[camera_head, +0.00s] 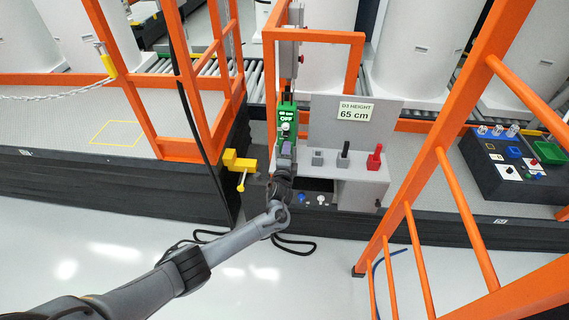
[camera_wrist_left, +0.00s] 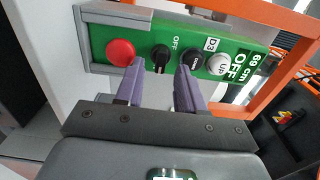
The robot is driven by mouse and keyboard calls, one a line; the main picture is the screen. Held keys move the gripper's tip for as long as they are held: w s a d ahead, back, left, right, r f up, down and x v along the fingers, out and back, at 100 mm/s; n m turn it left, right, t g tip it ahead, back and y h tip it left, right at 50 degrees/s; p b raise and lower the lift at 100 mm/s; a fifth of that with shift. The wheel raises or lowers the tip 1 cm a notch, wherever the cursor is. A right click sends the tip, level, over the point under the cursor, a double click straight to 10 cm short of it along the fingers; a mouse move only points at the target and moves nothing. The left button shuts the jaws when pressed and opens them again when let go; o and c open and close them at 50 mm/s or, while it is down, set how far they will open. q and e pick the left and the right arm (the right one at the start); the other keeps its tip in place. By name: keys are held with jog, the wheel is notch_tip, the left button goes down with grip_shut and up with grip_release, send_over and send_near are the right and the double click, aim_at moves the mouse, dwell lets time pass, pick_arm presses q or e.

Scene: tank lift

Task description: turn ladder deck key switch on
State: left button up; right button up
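A green control panel (camera_head: 286,106) is on the orange frame in the head view. Its lit display (camera_wrist_left: 248,73) reads OFF below a centimetre height. In the left wrist view the panel carries a red button (camera_wrist_left: 121,52), a black switch (camera_wrist_left: 159,58) marked OFF, a second black knob (camera_wrist_left: 197,60) and a white button (camera_wrist_left: 219,64). I cannot tell for sure which is the key switch. My left gripper (camera_wrist_left: 160,72) is open at the panel, its purple fingers on either side of the OFF-marked switch. Contact cannot be told. My right gripper is not in view.
A grey console (camera_head: 358,172) with black and red levers stands right of the panel, under a 65 cm height sign (camera_head: 356,112). Orange railings (camera_head: 440,165) cross the right side. A yellow latch (camera_head: 239,163) sits just left of my gripper.

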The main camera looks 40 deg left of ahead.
pick_arm(q)
jog(key=p+v, duration=0.2)
jog(key=v, duration=0.8)
jog(key=shift+a, duration=0.1)
